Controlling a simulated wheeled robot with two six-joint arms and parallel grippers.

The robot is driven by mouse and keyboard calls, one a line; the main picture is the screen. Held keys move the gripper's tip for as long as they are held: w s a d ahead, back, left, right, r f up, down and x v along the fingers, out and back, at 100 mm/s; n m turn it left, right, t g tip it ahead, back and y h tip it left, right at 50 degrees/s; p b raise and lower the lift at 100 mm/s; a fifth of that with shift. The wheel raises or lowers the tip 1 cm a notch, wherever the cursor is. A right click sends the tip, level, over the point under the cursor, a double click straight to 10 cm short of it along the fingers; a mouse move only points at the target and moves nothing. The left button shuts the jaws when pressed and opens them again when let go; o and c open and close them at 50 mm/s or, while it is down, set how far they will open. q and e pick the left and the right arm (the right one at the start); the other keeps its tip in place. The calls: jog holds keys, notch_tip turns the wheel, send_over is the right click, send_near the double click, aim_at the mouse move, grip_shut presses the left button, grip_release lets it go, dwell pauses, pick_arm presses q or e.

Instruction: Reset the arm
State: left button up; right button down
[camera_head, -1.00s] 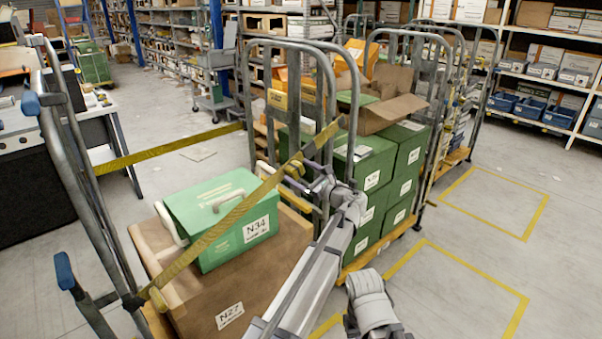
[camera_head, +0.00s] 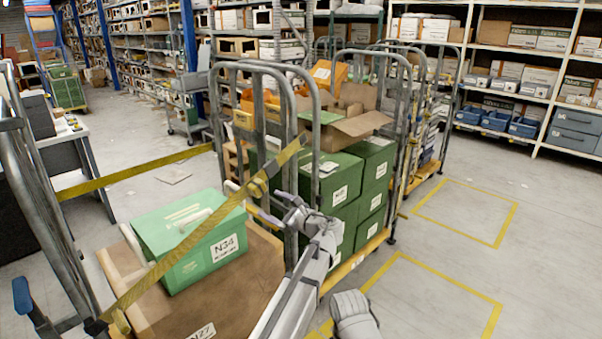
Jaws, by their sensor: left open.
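My left arm (camera_head: 295,292) reaches up from the bottom middle. Its left gripper (camera_head: 273,207) is open and empty, in front of the upright bars of the roll cage (camera_head: 318,95), just below the yellow strap (camera_head: 200,232) in the picture. I cannot tell whether it touches the bars or the strap. Part of my right arm (camera_head: 352,312) shows at the bottom, but its gripper is out of view.
A green box labelled N34 (camera_head: 172,220) sits on a brown carton (camera_head: 235,300), with the strap across it. Green boxes (camera_head: 340,195) and an open carton (camera_head: 345,130) fill the cage. Clear floor with yellow outlines (camera_head: 515,225) lies right; racks (camera_head: 530,62) stand behind.

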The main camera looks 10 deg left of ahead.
pick_arm(q)
jog(key=s+a+f+n+g+h, duration=0.2)
jog(key=s+f+n+g+h, duration=0.25)
jog(key=s+f+n, duration=0.4)
jog(key=s+a+f+n+g+h, duration=0.25)
jog(key=s+f+n+h, duration=0.3)
jog(key=s+f, duration=0.6)
jog(key=s+d+n+g+h, duration=0.2)
jog(key=s+d+n+h, duration=0.3)
jog(key=s, duration=0.6)
jog(key=s+d+r+m+g+y+p, duration=0.1)
jog(key=s+d+r+p, duration=0.4)
jog(key=d, duration=0.6)
jog(key=shift+s+d+r+m+y, duration=0.2)
jog(key=shift+d+m+y, duration=0.3)
jog(key=shift+m, duration=0.5)
jog(key=shift+a, duration=0.1)
jog(key=shift+c, duration=0.4)
